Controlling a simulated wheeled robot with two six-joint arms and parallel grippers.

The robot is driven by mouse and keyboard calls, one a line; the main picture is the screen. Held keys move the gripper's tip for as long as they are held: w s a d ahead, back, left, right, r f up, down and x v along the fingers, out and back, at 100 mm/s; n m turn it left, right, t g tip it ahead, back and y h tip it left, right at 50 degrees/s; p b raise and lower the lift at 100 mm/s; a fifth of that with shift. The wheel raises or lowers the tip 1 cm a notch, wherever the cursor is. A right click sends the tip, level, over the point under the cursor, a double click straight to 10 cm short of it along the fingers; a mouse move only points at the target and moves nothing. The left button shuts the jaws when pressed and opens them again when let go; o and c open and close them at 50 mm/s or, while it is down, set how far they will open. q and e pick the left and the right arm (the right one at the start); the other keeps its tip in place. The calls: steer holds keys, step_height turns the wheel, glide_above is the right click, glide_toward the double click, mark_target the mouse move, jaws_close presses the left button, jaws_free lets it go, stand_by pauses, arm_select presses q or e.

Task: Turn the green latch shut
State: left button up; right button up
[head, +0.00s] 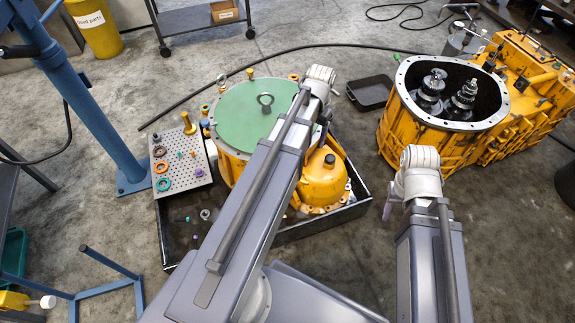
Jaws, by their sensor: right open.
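A small green piece (397,57) shows at the rim of the open yellow housing (400,130). It is too small to tell whether it is the green latch or how it is turned. My right gripper (388,208) is open, partly hidden by its wrist, over the floor below the housing and apart from it. My left arm reaches over the yellow unit with a round green cover (243,108). Its wrist is beside the cover's right edge, and its fingers are hidden.
A perforated tray (196,178) with rings and small parts lies left of the covered unit. A black tray (372,92) is on the floor between the units. A blue post (95,120) stands left. A hose crosses the floor.

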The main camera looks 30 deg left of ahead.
arm_select(q)
steer(key=shift+n, duration=0.6)
steer(key=a+f+b, duration=0.1)
steer(key=a+f, duration=0.1)
steer(key=a, duration=0.1)
steer(key=w+a+f+b, duration=0.1)
steer(key=a+f+b, duration=0.1)
steer(key=a+f, duration=0.1)
steer(key=w+a+f+b, duration=0.1)
steer(key=a+f+b, duration=0.1)
steer(key=a+f, duration=0.1)
steer(key=shift+w+a, duration=0.1)
steer(key=shift+a+b, duration=0.35)
steer(key=shift+a, duration=0.15)
step_height(320, 180, down, 8)
steer(key=b, duration=0.8)
arm_select(e)
step_height(320, 180, down, 16)
arm_select(q)
steer(key=shift+c, duration=0.3)
jaws_close()
